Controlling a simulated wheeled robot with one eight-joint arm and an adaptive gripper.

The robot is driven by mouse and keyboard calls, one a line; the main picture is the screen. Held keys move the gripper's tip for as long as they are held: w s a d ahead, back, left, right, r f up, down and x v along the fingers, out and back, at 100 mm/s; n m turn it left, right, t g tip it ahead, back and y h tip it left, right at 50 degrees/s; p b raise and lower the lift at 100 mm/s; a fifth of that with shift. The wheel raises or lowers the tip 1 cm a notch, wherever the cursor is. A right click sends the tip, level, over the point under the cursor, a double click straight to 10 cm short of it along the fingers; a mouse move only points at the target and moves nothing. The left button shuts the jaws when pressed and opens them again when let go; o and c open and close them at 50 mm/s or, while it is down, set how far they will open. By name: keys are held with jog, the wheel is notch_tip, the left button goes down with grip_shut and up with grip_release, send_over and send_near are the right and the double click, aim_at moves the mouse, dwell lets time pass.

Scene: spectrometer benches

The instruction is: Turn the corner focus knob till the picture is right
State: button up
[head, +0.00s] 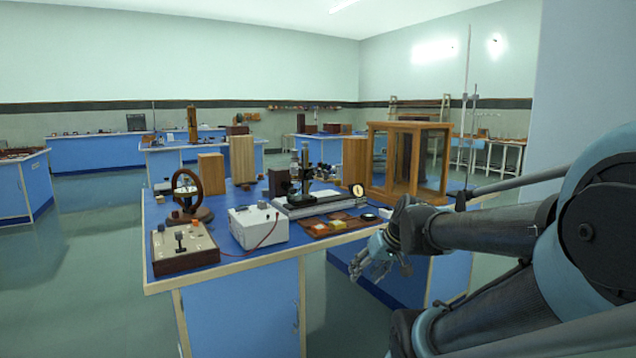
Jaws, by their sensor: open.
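A dark upright instrument (304,172) like a microscope or travelling scope stands on a pale base near the middle of the nearest blue bench (225,268). A small round lit dial or lens (357,190) is just right of it. I cannot make out a focus knob at a corner, or any focused picture, at this size. My gripper (374,270) is open and empty. It points down and left, off the front right side of the bench, apart from the instruments.
A white box (258,227) with a red lead, a wooden switch box (185,248) and a ring-shaped instrument (186,193) stand on the bench's left. A glass-sided wooden case (408,162) stands at back right. Open floor (85,270) lies to the left.

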jog(key=w+a+r+n+t+y, duration=0.1)
jog(key=w+a+r+t+y, duration=0.15)
jog(key=w+a+r, duration=0.45)
jog(key=m+t+y, duration=0.1)
jog(key=t+y, duration=0.2)
jog(key=t, duration=0.5)
send_near(312, 175)
jog(key=x, duration=0.8)
jog(key=shift+w+a, duration=0.15)
jog(key=c, duration=1.1)
